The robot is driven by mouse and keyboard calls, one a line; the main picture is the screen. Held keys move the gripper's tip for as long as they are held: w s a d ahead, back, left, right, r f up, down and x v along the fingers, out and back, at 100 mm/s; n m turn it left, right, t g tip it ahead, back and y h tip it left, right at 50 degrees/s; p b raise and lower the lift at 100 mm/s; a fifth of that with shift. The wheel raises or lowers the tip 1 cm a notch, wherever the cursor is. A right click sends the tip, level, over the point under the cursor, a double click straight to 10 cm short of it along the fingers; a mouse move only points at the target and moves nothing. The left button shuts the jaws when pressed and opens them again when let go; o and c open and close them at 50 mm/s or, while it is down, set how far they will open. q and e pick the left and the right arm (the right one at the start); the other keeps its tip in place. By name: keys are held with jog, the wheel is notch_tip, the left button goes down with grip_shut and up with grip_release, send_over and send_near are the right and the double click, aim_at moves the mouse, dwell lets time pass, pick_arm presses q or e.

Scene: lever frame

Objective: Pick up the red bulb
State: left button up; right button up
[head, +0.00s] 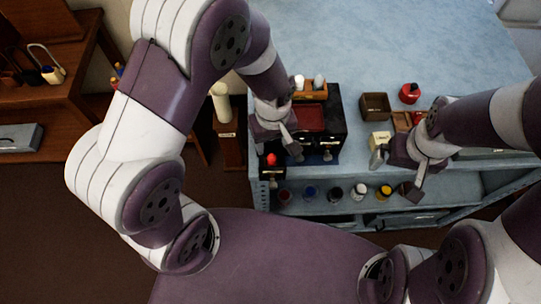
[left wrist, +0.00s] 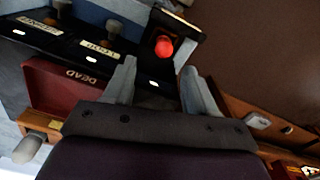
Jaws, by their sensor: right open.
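The red bulb (head: 272,160) sits on a small black holder (head: 272,173) at the front left corner of the blue bench. In the left wrist view the red bulb (left wrist: 164,47) is round and bright, beyond the fingertips and between their lines. My left gripper (head: 284,144) is just behind and right of the bulb in the head view. In the left wrist view my left gripper (left wrist: 160,80) is open with nothing between its fingers. My right gripper (head: 394,176) is open and empty at the bench's front edge, well right of the bulb.
A black lever frame (head: 331,128) with labelled plates and a dark red panel marked DEAD (left wrist: 65,88) stands beside the left gripper. A brown box (head: 375,106) and a red round object (head: 409,93) lie farther right. Several coloured jars (head: 335,192) stand on the lower shelf.

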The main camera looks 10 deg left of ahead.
aim_at(272, 156)
pick_arm(q)
jog(key=f, duration=0.2)
jog(key=s+f+p, duration=0.1)
jog(key=f, duration=0.1)
jog(key=shift+s+d+f+p, duration=0.1)
jog(key=shift+s+p, duration=0.05)
jog(key=shift+p, duration=0.15)
jog(key=shift+d+f, duration=0.1)
jog(key=shift+f, duration=0.25)
jog(key=shift+w+f, duration=0.1)
jog(key=shift+w, duration=0.1)
jog(key=shift+a, duration=0.2)
jog(key=c, duration=0.3)
jog(key=shift+s, duration=0.1)
grip_shut()
jog(key=shift+d, duration=0.1)
